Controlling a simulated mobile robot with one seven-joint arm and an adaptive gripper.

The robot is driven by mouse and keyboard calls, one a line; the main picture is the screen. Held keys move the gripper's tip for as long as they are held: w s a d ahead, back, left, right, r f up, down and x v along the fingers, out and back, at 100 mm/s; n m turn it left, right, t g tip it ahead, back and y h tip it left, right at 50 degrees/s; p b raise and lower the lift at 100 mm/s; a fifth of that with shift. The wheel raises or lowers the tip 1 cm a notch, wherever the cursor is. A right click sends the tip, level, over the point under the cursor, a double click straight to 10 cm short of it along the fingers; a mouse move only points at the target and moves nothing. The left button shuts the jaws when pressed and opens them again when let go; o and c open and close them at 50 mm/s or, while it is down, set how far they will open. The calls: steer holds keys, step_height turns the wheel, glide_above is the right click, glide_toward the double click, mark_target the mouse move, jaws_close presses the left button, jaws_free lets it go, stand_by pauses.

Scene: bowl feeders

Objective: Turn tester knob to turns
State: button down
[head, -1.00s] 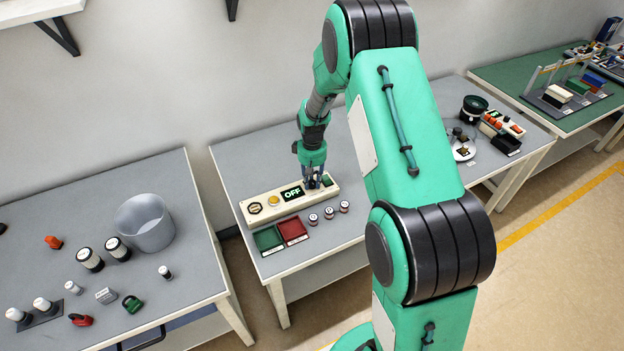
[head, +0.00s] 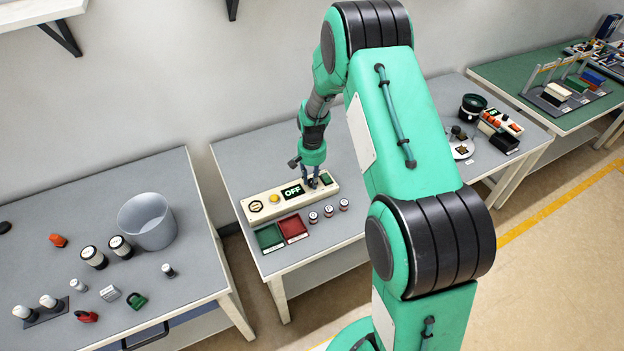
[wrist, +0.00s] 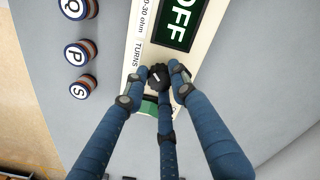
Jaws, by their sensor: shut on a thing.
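The tester (head: 262,207) is a long cream box on the middle table, with a dark display reading OFF (head: 292,191). In the wrist view the display (wrist: 180,22) is at the top, with the printed word TURNS beside it. The black knob (wrist: 158,75) sits just below the display, with a pale mark on its top. My gripper (wrist: 160,76) has its blue fingers closed around the knob. In the head view my gripper (head: 312,184) is over the right part of the tester. The knob's full setting cannot be read.
Three small lettered cylinders (head: 328,211) stand in front of the tester; they also show at the left of the wrist view (wrist: 80,52). A green tray (head: 270,238) and a red tray (head: 292,228) lie nearby. A green button (head: 326,178) is at the tester's right end.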

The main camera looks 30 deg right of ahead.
stand_by(0.4)
steer(key=c, duration=1.4)
jaws_free()
step_height(320, 180, up, 12)
